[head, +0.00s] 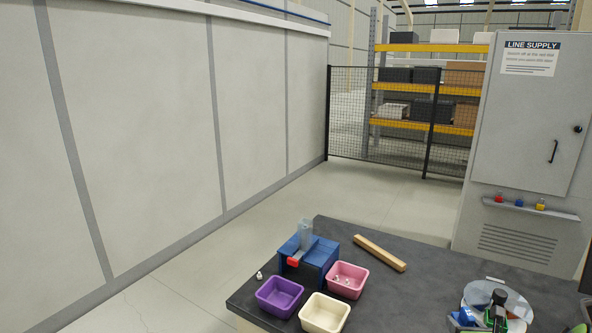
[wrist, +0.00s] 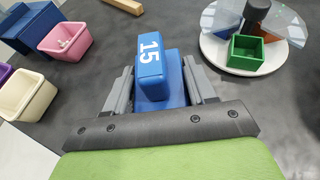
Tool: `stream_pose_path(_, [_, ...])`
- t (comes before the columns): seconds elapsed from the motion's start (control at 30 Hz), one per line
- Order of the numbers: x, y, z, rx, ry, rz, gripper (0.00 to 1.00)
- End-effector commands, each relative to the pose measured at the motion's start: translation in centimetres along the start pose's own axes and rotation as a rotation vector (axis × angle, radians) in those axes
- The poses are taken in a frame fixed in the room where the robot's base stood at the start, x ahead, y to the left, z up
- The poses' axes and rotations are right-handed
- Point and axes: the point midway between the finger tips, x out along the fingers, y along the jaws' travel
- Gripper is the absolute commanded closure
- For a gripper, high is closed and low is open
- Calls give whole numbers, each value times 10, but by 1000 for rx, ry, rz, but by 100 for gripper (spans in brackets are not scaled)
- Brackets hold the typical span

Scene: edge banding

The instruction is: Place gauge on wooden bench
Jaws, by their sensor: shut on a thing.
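The gauge (wrist: 155,65) is a blue block marked with a white "15" on its raised part. In the wrist view my gripper (wrist: 160,90) is shut on it, with one grey finger on each side. The dark worktop shows beyond it, and I cannot tell how high the gauge is held. I cannot identify a wooden bench in either view.
The dark worktop (head: 400,300) carries purple (head: 280,296), cream (head: 325,313) and pink (head: 347,280) bins, a blue fixture (head: 318,258), a wooden bar (head: 380,252) and a round clear-topped carousel (wrist: 257,40). A grey cabinet (head: 525,130) stands behind.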

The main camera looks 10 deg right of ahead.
Motion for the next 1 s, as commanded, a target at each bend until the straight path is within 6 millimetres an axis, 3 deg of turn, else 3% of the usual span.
stream_pose_path(0.37, [1, 73, -23, -76, 0, 205, 85])
stream_pose_path(0.57, [-9, 136, -39, -154, 1, 395, 85])
stream_pose_path(0.77, [-42, 226, -56, -278, -3, 696, 85])
stream_pose_path(0.9, [-84, 292, -63, -386, -5, 948, 85])
stream_pose_path(1.0, [-109, 321, -65, -440, -5, 1072, 85])
